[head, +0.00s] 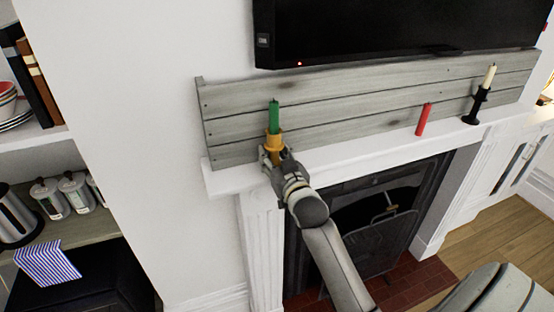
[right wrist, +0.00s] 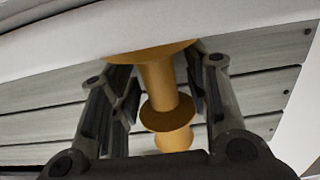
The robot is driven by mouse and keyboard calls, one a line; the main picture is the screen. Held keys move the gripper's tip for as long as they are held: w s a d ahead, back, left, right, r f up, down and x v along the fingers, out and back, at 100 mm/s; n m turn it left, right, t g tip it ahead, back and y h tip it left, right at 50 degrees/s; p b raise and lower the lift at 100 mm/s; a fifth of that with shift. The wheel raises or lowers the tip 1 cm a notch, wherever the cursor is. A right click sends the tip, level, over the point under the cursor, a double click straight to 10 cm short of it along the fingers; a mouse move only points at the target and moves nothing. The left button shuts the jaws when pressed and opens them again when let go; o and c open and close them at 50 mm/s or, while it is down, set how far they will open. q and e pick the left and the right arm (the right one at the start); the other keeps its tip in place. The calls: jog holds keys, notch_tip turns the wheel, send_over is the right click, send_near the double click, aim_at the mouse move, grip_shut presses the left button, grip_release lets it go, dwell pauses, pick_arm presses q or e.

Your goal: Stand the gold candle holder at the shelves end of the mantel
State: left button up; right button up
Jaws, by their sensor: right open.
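The gold candle holder (head: 274,142) stands upright at the left end of the white mantel (head: 345,150), the end nearer the shelves. A green candle (head: 274,114) stands in it. My right gripper (head: 273,158) reaches up to the holder from the front. In the right wrist view the gold holder's stem (right wrist: 159,88) is between my open right fingers (right wrist: 160,80), with gaps visible at both sides. Its wide base meets the white mantel surface there. The holder's lower part is partly hidden by the gripper in the head view. My left gripper is not in view.
A red candle (head: 423,119) and a black holder with a cream candle (head: 477,104) stand farther right on the mantel. Grey planks (head: 340,106) back the mantel, below a black television (head: 400,30). Shelves (head: 40,137) with crockery are at left. The mantel's middle is clear.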

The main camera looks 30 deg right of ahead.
jog(key=shift+s+a, duration=0.1)
jog(key=shift+s, duration=0.45)
jog(key=b+v, duration=0.3)
jog(key=v, duration=0.7)
notch_tip(320, 180, down, 21)
jog(key=w+a+n+g+y, duration=0.1)
jog(key=a+g+y, duration=0.1)
jog(key=a+g, duration=0.15)
jog(key=s+a+f+n+g+y, duration=0.15)
jog(key=s+f, duration=0.35)
jog(key=f, duration=0.5)
jog(key=s+a+f+g, duration=0.2)
jog(key=s+f+g, duration=0.15)
jog(key=f, duration=0.55)
jog(key=s+a+f+n+g+y, duration=0.15)
jog(key=s+f, duration=0.35)
jog(key=f, duration=0.5)
jog(key=s+a+f+g, duration=0.1)
jog(key=s+f+g, duration=0.1)
jog(key=s+f, duration=0.3)
jog(key=s+a+f+g, duration=0.1)
jog(key=s+f, duration=0.4)
jog(key=s, duration=0.9)
jog(key=s+a+f+n+g, duration=0.1)
jog(key=s+f+g, duration=0.2)
jog(key=s+f, duration=0.3)
jog(key=s, duration=0.4)
jog(key=shift+s+h, duration=0.25)
jog(key=shift+h, duration=0.05)
